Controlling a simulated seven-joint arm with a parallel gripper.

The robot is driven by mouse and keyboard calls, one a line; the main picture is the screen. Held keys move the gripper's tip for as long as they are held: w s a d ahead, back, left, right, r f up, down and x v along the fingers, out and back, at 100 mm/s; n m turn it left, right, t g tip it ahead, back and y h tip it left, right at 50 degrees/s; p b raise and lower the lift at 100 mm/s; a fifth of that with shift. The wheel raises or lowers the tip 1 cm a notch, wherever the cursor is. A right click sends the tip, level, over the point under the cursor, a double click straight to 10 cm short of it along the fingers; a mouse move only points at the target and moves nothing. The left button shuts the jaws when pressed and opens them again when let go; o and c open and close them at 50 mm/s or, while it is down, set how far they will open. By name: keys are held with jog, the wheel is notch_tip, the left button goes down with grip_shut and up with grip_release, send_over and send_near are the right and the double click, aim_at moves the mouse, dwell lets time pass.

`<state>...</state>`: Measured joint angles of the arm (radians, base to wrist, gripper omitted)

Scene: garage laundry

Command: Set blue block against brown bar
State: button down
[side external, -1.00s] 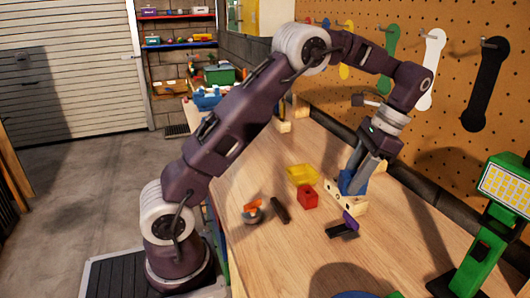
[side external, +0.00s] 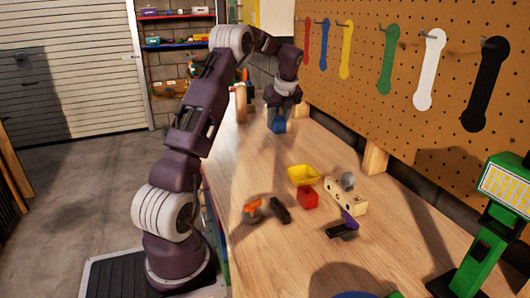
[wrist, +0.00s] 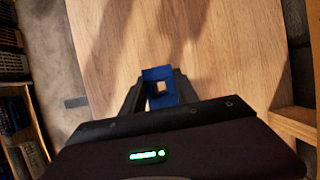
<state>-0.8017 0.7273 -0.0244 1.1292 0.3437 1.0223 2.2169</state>
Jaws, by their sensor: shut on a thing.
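The blue block (side external: 278,126) is between the fingers of my gripper (side external: 278,112), over the far part of the wooden bench. In the wrist view the blue block (wrist: 160,73), with a square opening, sits between my gripper's fingers (wrist: 160,96). Whether it touches the bench is hard to tell. The brown bar (side external: 280,210) is a short, very dark piece lying on the bench nearer the camera, well apart from my gripper. It does not show in the wrist view.
Near the brown bar are an orange-and-grey item (side external: 252,208), a red block (side external: 308,198), a yellow tray (side external: 303,175), a pale wooden block with a grey knob (side external: 346,196) and a purple-and-black item (side external: 343,228). A pegboard (side external: 400,120) lines the right.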

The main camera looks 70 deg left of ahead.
notch_tip(320, 180, down, 14)
jog(key=shift+r, duration=0.2)
jog(key=c, duration=0.9)
grip_release()
jog(key=shift+f, duration=0.1)
